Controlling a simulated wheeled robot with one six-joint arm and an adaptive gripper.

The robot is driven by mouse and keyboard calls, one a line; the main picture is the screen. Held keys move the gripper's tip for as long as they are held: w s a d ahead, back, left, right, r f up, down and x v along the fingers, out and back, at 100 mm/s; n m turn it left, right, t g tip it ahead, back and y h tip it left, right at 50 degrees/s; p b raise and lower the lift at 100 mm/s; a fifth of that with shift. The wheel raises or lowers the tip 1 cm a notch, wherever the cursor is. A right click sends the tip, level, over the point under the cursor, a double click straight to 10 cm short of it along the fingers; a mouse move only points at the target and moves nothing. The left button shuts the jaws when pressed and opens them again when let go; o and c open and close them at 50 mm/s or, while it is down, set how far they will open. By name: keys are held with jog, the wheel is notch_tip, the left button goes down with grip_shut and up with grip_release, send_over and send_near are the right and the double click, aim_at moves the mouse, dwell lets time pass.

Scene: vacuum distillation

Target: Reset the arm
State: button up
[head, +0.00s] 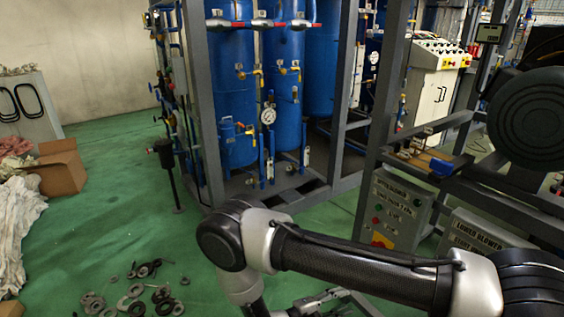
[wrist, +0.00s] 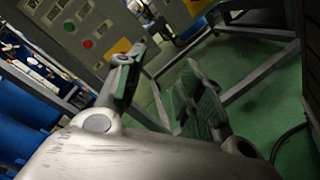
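My arm reaches across the lower right of the head view, with its elbow over the green floor. My gripper (head: 325,301) shows only in part at the bottom edge of the head view. In the wrist view my gripper (wrist: 158,88) has its two fingers spread apart with a gap between them. Nothing is between the fingers. Behind them are a grey control box (wrist: 75,22) with red and green buttons, a metal frame (wrist: 210,50) and green floor.
Blue tanks (head: 232,90) stand in a grey frame at the back. The labelled control box (head: 392,210) and a large black motor (head: 530,115) are at the right. Loose rings (head: 135,290) and a cardboard box (head: 60,168) lie at the left. Open floor (head: 110,225) lies between.

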jog(key=s+d+r+m+g+y, duration=0.15)
jog(key=r+g+y, duration=0.35)
jog(key=r, duration=0.9)
jog(key=s+d+r+m+g+y, duration=0.15)
jog(key=d+r+g+y, duration=0.35)
jog(key=r, duration=0.9)
jog(key=s+d+r+m+t+y, duration=0.3)
jog(key=d+r, duration=0.3)
jog(key=r, duration=0.5)
jog(key=s+d+r+m+t+y, duration=0.3)
jog(key=s+d+r+m+t, duration=0.1)
jog(key=r, duration=0.7)
jog(key=s+d+m, duration=0.1)
jog(key=d, duration=0.1)
jog(key=shift+s+d+r+t, duration=0.2)
jog(key=shift+s+d+t, duration=0.1)
jog(key=shift+d+t, duration=0.1)
